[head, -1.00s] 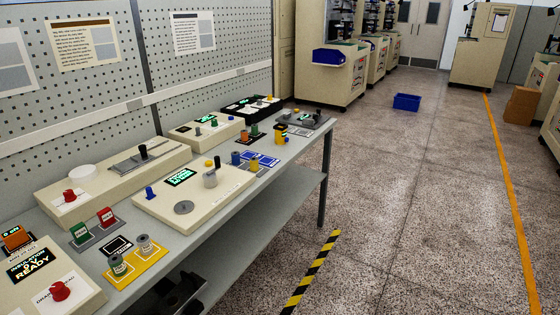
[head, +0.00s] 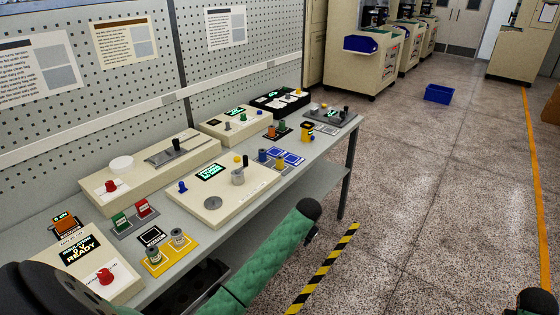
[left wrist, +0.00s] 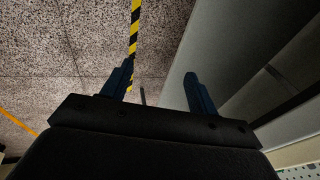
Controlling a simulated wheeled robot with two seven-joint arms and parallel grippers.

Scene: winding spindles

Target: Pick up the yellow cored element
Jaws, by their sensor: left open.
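A small spool with a yellowish body (head: 280,163) stands upright on the blue-and-white mat (head: 298,158), beside a blue spool (head: 262,156). It may be the yellow cored element, but its core is too small to tell. Two grey-topped spools (head: 178,236) (head: 153,253) stand on a yellow tray (head: 187,249) nearer the front; their core colours are unclear. My left gripper (left wrist: 159,70) shows in the left wrist view, open and empty over the floor beside a grey surface. My right gripper is not in view.
The long grey bench (head: 232,236) carries cream stations, including one with a grey disc (head: 213,202), and a red and green pair of blocks. A perforated wall stands behind.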

